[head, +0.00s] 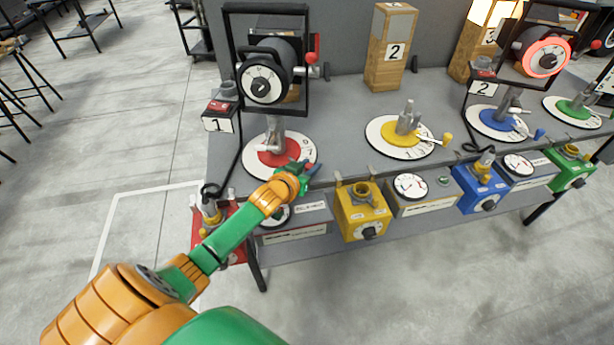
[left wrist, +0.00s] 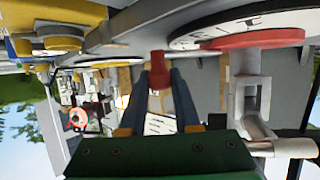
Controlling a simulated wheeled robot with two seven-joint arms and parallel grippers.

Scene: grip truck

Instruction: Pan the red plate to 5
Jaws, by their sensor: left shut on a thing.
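The red plate (head: 272,158) lies on a white numbered dial (head: 262,172) at the left end of the grey bench, under lamp 1. A grey clamp post (head: 272,135) stands on it. My left gripper (head: 308,171) is at the dial's right front edge. In the left wrist view its dark fingers (left wrist: 162,85) are shut on the plate's red handle (left wrist: 159,66). The red plate also shows there, tilted by the view (left wrist: 262,40). A 7 shows on the dial beside the gripper; the arm and gripper hide other figures, and I cannot make out a 5. My right gripper is out of view.
The black-framed lamp (head: 265,80) stands behind the red plate. A yellow plate (head: 402,133) and a blue plate (head: 497,122) lie to the right. Control boxes, one of them yellow (head: 363,213), line the bench front below my left gripper. Open floor lies to the left.

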